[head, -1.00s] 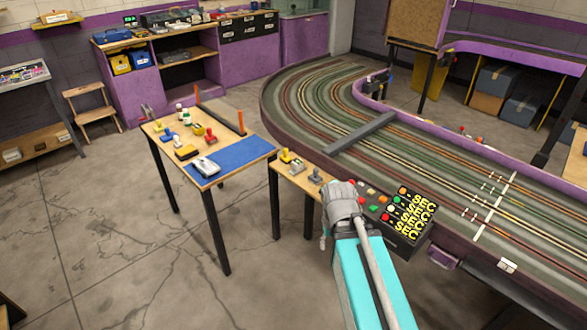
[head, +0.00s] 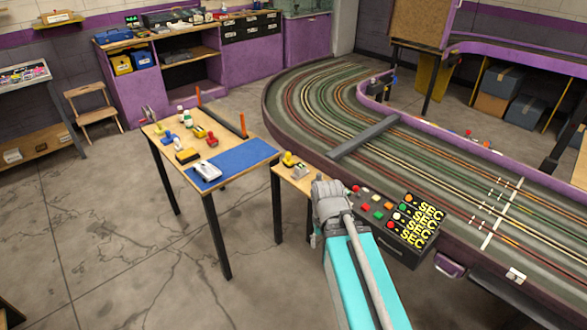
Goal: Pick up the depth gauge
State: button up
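I cannot tell for certain which small object is the depth gauge. Several small items lie on the wooden table left of the track. A white and grey item (head: 207,171) rests on the blue mat (head: 242,158) at its near end. A yellow and black block (head: 188,156) sits just behind the mat, with a red item (head: 212,139) and a blue item (head: 170,137) farther back. My arm reaches up from the bottom edge, right of this table. Its fingers do not show, so whether it is open or shut is hidden.
The slot track (head: 400,150) fills the right side, with a grey bridge bar (head: 363,137) across it. A black panel with coloured buttons (head: 405,222) stands beside my arm. A small shelf with a yellow item (head: 289,159) adjoins the table (head: 202,187). Open floor lies left and in front.

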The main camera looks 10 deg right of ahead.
aim_at(300, 171)
jog(key=i, duration=0.85)
jog(key=z, duration=0.05)
